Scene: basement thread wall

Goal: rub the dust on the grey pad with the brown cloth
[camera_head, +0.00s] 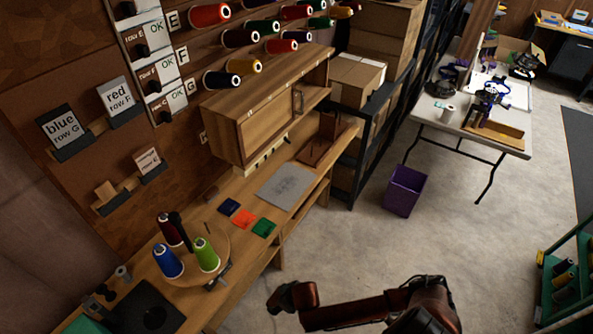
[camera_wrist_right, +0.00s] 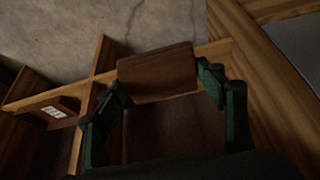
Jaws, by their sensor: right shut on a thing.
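The grey pad (camera_head: 285,186) lies flat on the wooden workbench, below the wall cabinet, with a faintly mottled top. My right gripper (camera_head: 280,298) is in front of the bench at the lower middle of the head view, apart from the pad. The cloth is hard to make out in the head view. My left gripper is out of view.
Blue, orange and green squares (camera_head: 243,219) lie left of the pad. A round wooden stand (camera_head: 214,240) with several thread cones is further left. A brown wooden stand (camera_head: 325,140) is beyond the pad. A purple bin (camera_head: 405,191) stands on the floor.

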